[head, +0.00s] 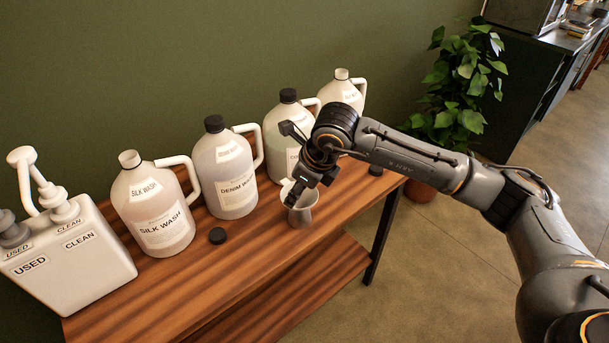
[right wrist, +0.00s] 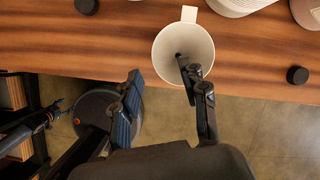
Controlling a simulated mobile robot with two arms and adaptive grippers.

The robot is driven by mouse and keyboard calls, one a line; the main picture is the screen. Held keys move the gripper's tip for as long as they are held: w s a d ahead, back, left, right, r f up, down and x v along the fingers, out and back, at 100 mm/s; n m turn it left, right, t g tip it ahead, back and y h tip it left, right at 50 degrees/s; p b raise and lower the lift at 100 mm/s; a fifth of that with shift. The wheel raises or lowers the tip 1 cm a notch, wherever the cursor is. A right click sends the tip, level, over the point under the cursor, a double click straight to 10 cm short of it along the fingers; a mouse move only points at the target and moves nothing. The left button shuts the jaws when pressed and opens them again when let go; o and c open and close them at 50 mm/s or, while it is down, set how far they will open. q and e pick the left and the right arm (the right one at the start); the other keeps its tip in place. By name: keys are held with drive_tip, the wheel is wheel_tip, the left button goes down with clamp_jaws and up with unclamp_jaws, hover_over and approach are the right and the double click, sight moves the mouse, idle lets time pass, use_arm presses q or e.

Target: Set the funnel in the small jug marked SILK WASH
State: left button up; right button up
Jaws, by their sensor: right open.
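The white jug marked SILK WASH (head: 158,215) stands upright on the wooden table, second from the left, with its neck uncapped and nothing in it. My right gripper (right wrist: 160,69) is open and empty; one finger reaches over the funnel's mouth and the other is outside the rim to the left. Whether either finger touches it is unclear. My left gripper (right wrist: 56,108) seems to show small at the left.
The DENIM WASH jug (head: 226,170) and two more jugs stand along the wall. A white two-pump container marked USED and CLEAN (head: 75,262) is at the left end. One black cap (head: 217,236) lies before the jugs, another (head: 376,170) at the right. A plant (head: 462,85) stands beyond.

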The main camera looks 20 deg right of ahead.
sight(284, 200)
drive_tip(key=p+x, duration=0.1)
drive_tip(key=x, duration=0.6)
drive_tip(key=shift+w+a, duration=0.1)
drive_tip(key=shift+c, duration=0.5)
drive_tip(key=c, duration=0.7)
clamp_jaws()
drive_tip(key=shift+r, duration=0.1)
drive_tip(key=shift+r+p, duration=0.5)
drive_tip(key=shift+r, duration=0.5)
drive_tip(key=shift+w+r, duration=0.1)
drive_tip(key=shift+r, duration=0.45)
drive_tip(key=shift+a+r+p, duration=0.1)
drive_tip(key=shift+r+p, duration=0.75)
drive_tip(key=shift+r, duration=0.7)
